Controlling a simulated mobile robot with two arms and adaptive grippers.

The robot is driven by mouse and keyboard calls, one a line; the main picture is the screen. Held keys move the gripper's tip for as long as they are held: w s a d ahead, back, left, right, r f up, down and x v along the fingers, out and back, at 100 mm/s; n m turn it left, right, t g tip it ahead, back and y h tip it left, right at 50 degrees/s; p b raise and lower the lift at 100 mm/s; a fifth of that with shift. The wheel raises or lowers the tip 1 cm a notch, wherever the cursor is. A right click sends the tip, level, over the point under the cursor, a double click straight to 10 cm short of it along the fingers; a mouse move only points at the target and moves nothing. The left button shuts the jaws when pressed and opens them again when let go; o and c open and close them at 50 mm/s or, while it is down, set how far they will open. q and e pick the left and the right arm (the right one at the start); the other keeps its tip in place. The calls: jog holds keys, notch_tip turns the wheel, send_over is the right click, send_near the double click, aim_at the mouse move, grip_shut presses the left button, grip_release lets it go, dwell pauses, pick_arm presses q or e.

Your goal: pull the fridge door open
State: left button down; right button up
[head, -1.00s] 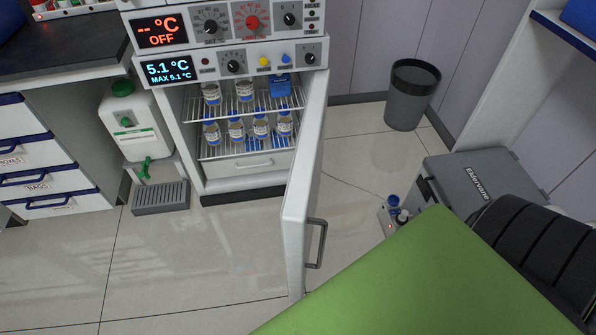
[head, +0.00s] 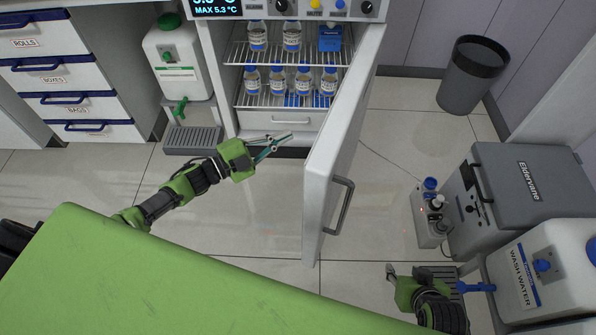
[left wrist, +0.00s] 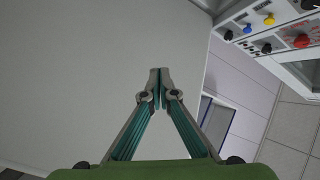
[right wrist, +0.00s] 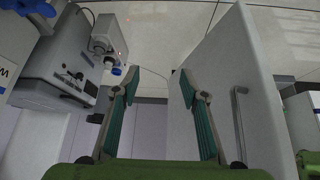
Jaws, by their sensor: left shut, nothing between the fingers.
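The white fridge door (head: 335,145) stands wide open in the head view, its grey bar handle (head: 345,205) on the outer face. The fridge's lit shelves (head: 262,100) hold several bottles. My left gripper (head: 288,140) is shut and empty, in front of the opening on the door's inner side; contact with the door cannot be told. In the left wrist view its closed fingertips (left wrist: 160,75) are before a broad pale surface, apparently the door. My right gripper (right wrist: 160,85) is open and empty on the door's outer side, with the handle (right wrist: 240,120) to its right.
A grey Eldervane box (head: 520,185), a small device (head: 430,220), a wash water container (head: 550,265) and a black bin (head: 473,75) stand right of the door. A drain tray (head: 193,139) is left of the fridge. Floor before the fridge is clear.

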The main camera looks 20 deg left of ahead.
pick_arm(q)
jog(key=s+a+r+m+g+h+b, duration=0.45)
jog(key=s+r+m+g+h, duration=0.25)
jog(key=s+r+m+g, duration=0.65)
jog(key=s+d+f+m+g+p, duration=0.1)
jog(key=d+f+m, duration=0.1)
jog(key=d, duration=1.1)
jog(key=shift+f+m, duration=0.35)
jog(key=shift+m, duration=0.5)
pick_arm(e)
notch_tip(320, 180, up, 12)
jog(key=w+t, duration=0.1)
jog(key=t, duration=0.1)
jog(key=shift+a, duration=0.2)
pick_arm(q)
jog(key=shift+d+g, duration=0.1)
jog(key=shift+g, duration=0.15)
jog(key=shift+d, duration=0.1)
pick_arm(e)
jog(key=shift+r, duration=0.1)
